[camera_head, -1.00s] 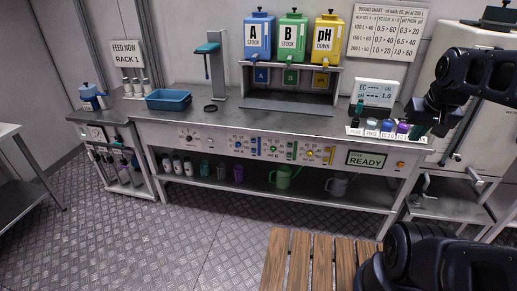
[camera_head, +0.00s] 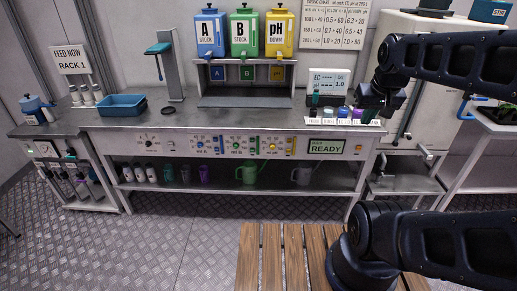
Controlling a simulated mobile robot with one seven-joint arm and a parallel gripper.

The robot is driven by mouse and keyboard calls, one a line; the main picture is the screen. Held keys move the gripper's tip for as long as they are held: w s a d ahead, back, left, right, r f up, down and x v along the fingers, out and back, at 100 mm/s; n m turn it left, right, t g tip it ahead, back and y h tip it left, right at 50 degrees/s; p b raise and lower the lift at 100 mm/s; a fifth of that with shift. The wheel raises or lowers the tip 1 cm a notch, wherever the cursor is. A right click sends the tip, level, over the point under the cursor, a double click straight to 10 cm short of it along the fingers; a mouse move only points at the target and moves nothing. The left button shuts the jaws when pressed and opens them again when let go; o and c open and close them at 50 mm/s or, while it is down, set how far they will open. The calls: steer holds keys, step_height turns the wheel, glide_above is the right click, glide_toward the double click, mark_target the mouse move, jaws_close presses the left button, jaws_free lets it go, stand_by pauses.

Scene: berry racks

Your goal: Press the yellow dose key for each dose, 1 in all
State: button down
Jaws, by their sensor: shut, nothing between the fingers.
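The yellow dose key (camera_head: 272,146) is in the yellow group of controls on the bench's front panel, right of the blue and green groups. It is small, and its exact shape is hard to tell. My gripper (camera_head: 373,114) is at the right end of the bench, above and right of the panel and apart from the yellow key. It is dark, points downward and is shut and empty; its fingertips are small and hard to make out. The panel display (camera_head: 327,147) reads READY. The yellow pH DOWN tank (camera_head: 280,33) stands above the bench.
An EC/pH meter (camera_head: 328,84) and several small capped bottles (camera_head: 343,112) stand near my gripper. A blue tray (camera_head: 122,105) sits at the bench's left. A slatted wooden surface (camera_head: 285,255) lies in front; the floor at left is clear.

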steer(key=w+f+n+t, duration=0.1)
steer(key=w+f+n, duration=0.25)
steer(key=w, duration=0.65)
steer(key=w+f+n+t, duration=0.1)
steer(key=w+f+n, duration=0.25)
steer(key=w, duration=0.65)
steer(key=w+f+n+t, duration=0.15)
steer(key=w+f, duration=0.35)
steer(key=w, duration=0.5)
steer(key=w+a+f+n+t+y, duration=0.1)
steer(key=w+a+f+n, duration=0.15)
steer(key=w+f, duration=0.3)
steer(key=w+a+f+n+y, duration=0.1)
steer(key=w+a+f+n, duration=0.1)
steer(key=w+f+n, duration=0.35)
steer(key=n+y, duration=0.6)
glide_toward(288, 151)
steer(key=s+a+f, duration=0.3)
steer(key=s+a, duration=0.1)
steer(key=s, duration=0.2)
steer(key=shift+s+a+f+t, duration=0.15)
steer(key=shift+f+t, duration=0.1)
steer(key=shift+f, duration=0.15)
steer(key=shift+s+a+f+t, duration=0.15)
steer(key=shift+f+t, duration=0.05)
steer(key=shift+f, duration=0.15)
steer(key=shift+w, duration=0.15)
steer(key=shift+w, duration=4.25)
steer(key=shift+w, duration=0.1)
